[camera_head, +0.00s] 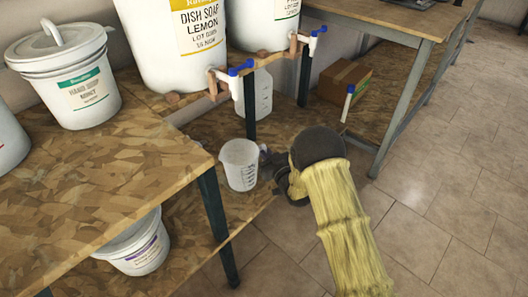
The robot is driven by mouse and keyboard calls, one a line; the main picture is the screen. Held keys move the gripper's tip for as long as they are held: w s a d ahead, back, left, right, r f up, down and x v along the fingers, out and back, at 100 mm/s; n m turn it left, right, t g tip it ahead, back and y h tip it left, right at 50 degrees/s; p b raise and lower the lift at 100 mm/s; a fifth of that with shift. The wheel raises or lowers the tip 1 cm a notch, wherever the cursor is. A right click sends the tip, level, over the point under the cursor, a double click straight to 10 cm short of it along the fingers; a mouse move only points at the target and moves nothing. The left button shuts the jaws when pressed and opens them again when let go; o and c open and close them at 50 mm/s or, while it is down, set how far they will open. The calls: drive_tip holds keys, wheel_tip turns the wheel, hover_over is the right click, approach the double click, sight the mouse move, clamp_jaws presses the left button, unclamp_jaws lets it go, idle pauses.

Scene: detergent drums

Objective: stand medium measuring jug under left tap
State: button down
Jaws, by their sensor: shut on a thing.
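A white translucent measuring jug (238,166) with scale marks is upright above or on the low wooden shelf; I cannot tell whether its base touches. My gripper (265,163) is at its right side, shut on it; the fingers are mostly hidden by the jug and the wrist. The left tap (236,80), with a blue handle, sticks out below the lemon dish soap drum (183,38). The jug appears lower than this tap and almost straight below it in the picture. The right tap (315,42) is below the second drum (265,20).
A tall translucent container (259,93) stands behind the left tap. White lidded buckets stand on the near table (140,165) and below it (140,247). Table legs (216,215) flank the low shelf. A cardboard box (345,80) sits at right. Floor (440,180) is open at right.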

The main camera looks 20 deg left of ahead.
drive_tip(key=shift+f, duration=0.35)
idle(0.4)
drive_tip(key=c, duration=1.8)
unclamp_jaws()
drive_tip(key=o, duration=0.5)
drive_tip(key=p+v, duration=0.3)
drive_tip(key=v, duration=1.4)
drive_tip(key=shift+s+d+p, duration=0.15)
drive_tip(key=shift+p, duration=0.15)
drive_tip(key=shift+r, duration=0.1)
